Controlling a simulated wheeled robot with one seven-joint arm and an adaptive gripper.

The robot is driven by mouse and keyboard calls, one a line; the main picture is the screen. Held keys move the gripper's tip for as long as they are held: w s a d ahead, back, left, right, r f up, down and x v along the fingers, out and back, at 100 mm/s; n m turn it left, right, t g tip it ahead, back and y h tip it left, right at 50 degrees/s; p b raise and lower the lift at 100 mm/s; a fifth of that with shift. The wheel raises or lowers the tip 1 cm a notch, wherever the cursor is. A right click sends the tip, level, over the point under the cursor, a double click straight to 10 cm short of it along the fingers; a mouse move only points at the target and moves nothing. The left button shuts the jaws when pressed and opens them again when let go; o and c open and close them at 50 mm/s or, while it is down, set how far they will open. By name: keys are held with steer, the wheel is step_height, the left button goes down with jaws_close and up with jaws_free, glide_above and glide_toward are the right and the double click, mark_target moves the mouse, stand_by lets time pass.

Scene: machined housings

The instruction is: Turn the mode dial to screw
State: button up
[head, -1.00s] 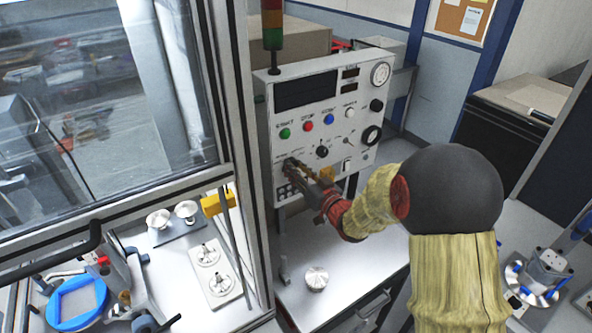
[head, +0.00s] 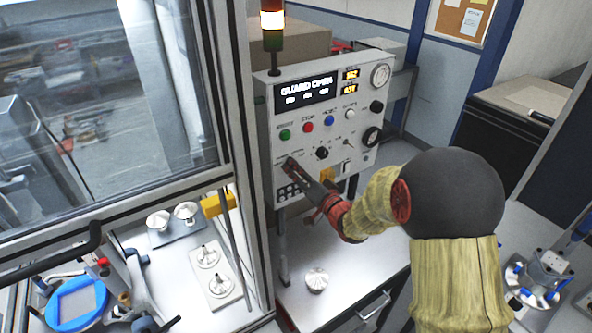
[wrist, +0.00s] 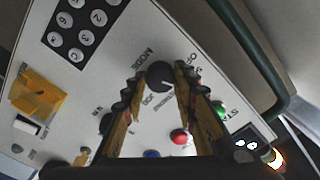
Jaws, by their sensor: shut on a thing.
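The mode dial (wrist: 159,75) is a round black knob with a short white mark, in the upper middle of the wrist view. "MODE" and "OFF" are printed beside it; the other lettering is partly hidden or too small to read surely. My gripper (wrist: 158,80) has one finger on each side of the dial and is shut on it.
The panel display (head: 306,91) is lit and seems to read "GUARD OPEN". Green (head: 285,134), red (head: 309,127) and blue (head: 329,120) buttons and another black dial (head: 322,153) are close by.

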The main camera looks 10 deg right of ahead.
stand_by(0.3)
steer(key=o, duration=1.1)
steer(key=shift+o, duration=0.3)
steer(key=v, duration=1.2)
